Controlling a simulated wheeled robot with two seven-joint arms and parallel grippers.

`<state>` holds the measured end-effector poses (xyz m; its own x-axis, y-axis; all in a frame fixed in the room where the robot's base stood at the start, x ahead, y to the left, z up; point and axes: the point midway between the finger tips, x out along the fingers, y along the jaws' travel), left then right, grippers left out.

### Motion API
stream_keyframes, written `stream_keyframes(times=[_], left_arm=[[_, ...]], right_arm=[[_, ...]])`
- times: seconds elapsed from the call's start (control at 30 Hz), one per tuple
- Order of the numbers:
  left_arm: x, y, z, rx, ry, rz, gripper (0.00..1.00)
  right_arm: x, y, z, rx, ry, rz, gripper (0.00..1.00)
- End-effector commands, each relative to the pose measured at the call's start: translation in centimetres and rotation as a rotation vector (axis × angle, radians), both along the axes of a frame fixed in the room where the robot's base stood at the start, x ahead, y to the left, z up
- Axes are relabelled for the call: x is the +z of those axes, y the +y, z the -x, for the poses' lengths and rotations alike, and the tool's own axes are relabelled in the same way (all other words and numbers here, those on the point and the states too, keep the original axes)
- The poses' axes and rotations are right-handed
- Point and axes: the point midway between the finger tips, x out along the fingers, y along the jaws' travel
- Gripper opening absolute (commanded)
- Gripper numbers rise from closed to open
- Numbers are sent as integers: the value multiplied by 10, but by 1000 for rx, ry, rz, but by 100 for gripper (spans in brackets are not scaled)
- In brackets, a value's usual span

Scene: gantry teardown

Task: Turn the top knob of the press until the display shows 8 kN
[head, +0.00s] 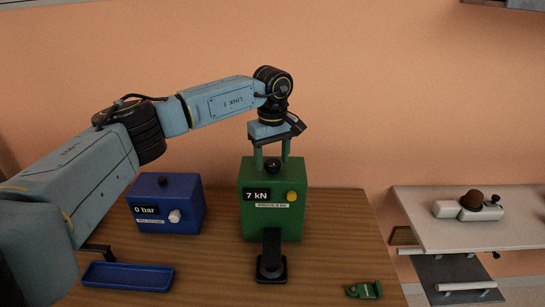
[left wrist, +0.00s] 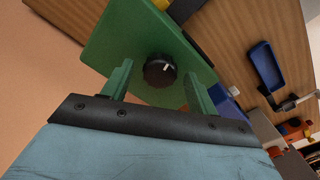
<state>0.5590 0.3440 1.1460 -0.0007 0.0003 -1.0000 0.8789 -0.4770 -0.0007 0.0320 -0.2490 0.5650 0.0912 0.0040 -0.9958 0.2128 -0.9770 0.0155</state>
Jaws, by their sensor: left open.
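The press is a green box (head: 258,228) on the wooden table, with a display (head: 256,195) reading 7 kN. Its top knob (head: 272,166) is black and round; in the left wrist view the knob (left wrist: 160,70) shows a white pointer mark. My left gripper (head: 271,158) points down from above the press. Its two green fingers are open, one on each side of the knob, and it is not gripped. In the left wrist view the open fingers (left wrist: 155,80) reach toward the press top. My right gripper is not in view.
A blue box (head: 180,200) reading 0 bar, with a pale knob, stands left of the press. A blue tray (head: 128,277) lies in front of it. A small green part (head: 365,290) lies at the front right. A white bench (head: 455,235) stands to the right.

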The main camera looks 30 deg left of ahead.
Motion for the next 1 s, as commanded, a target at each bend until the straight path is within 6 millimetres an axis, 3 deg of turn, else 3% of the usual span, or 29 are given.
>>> stream_keyframes(times=[0.17,0.6,0.8,1.0], left_arm=[[23,0,-1,0,-5,2,59],[115,-1,-1,-1,-5,2,59],[131,0,0,0,-2,1,59],[133,0,0,0,-2,1,59]], right_arm=[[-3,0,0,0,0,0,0],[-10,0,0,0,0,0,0],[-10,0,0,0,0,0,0],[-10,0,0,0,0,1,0]])
